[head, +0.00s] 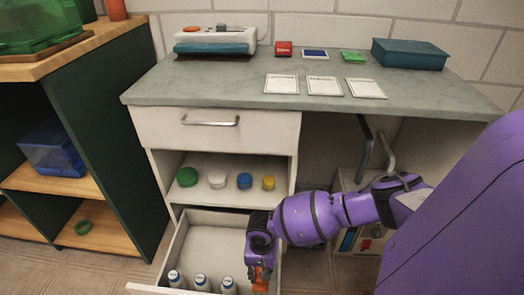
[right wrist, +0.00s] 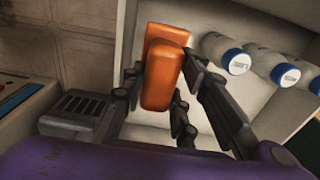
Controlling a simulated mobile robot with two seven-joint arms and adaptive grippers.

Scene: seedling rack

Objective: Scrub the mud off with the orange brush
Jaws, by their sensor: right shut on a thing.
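My right gripper (head: 259,262) is over the open bottom drawer (head: 212,243), at its right side. It is shut on the orange brush (head: 261,279). In the right wrist view, the brush (right wrist: 162,76) is an orange block between the dark fingers of the gripper (right wrist: 164,68), with the white drawer interior behind it. I cannot tell whether the brush still touches the drawer floor. Its bristles are hidden. I see no clear mud on anything. My left gripper is not in view.
Several white bottles (head: 200,281) stand in the drawer left of the gripper. Coloured jars (head: 216,179) stand on the shelf above. The grey worktop (head: 200,88) holds white cards (head: 324,86), a teal box (head: 408,54) and a device (head: 216,41); its front left is clear. A wooden shelf unit (head: 50,183) stands left.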

